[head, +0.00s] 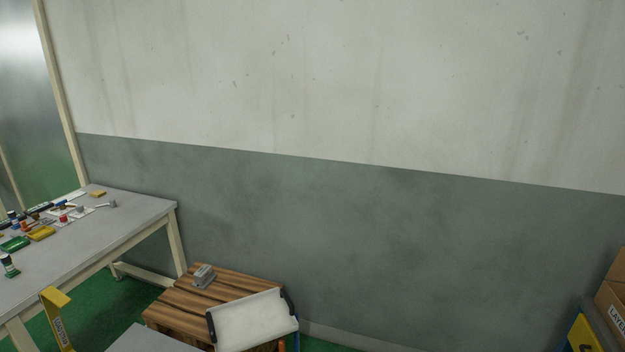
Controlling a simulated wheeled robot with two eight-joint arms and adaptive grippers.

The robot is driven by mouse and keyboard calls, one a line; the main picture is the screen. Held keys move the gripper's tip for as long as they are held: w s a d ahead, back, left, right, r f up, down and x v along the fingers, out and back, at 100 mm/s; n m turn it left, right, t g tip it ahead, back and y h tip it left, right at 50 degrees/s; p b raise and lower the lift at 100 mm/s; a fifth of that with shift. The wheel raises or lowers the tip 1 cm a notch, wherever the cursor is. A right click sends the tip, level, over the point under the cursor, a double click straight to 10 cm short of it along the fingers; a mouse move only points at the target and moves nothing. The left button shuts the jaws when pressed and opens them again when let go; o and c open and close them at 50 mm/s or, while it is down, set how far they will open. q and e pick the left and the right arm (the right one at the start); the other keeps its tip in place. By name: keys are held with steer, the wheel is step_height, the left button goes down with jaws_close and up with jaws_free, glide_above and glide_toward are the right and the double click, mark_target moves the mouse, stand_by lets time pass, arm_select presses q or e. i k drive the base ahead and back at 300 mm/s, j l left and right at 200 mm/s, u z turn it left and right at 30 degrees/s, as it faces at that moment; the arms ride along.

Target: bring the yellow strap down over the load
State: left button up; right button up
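A yellow bent piece (58,318) with a small label stands upright at the lower left, its top folded to one side. It may be the yellow strap, but I cannot tell for sure. A grey flat surface (145,340) lies just to its right, cut off by the bottom edge. I cannot tell which thing is the load. Neither of my grippers is in view.
A wooden slatted stand (175,308) bears a small grey metal block (204,276) and a tilted white tray (250,320) with dark handles. A grey table (130,215) with several small items is at left. Cardboard boxes (610,295) stand at right. A wall closes the back.

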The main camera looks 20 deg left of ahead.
mark_target(52, 298)
steer(key=i+z, duration=0.35)
steer(key=i+j+z, duration=0.2)
steer(key=z, duration=0.15)
steer(key=j+z, duration=0.1)
steer(key=z, duration=0.5)
steer(key=j+z, duration=0.1)
steer(key=z, duration=0.55)
steer(key=j+z, duration=0.15)
steer(key=z, duration=0.45)
steer(key=j+z, duration=0.15)
steer(key=z, duration=0.45)
steer(key=j+z, duration=0.1)
steer(key=z, duration=0.5)
steer(key=k+z, duration=0.1)
steer(key=z, duration=0.55)
steer(key=k+z, duration=0.1)
steer(key=z, duration=1.1)
steer(key=k+j, duration=0.05)
steer(key=k, duration=0.05)
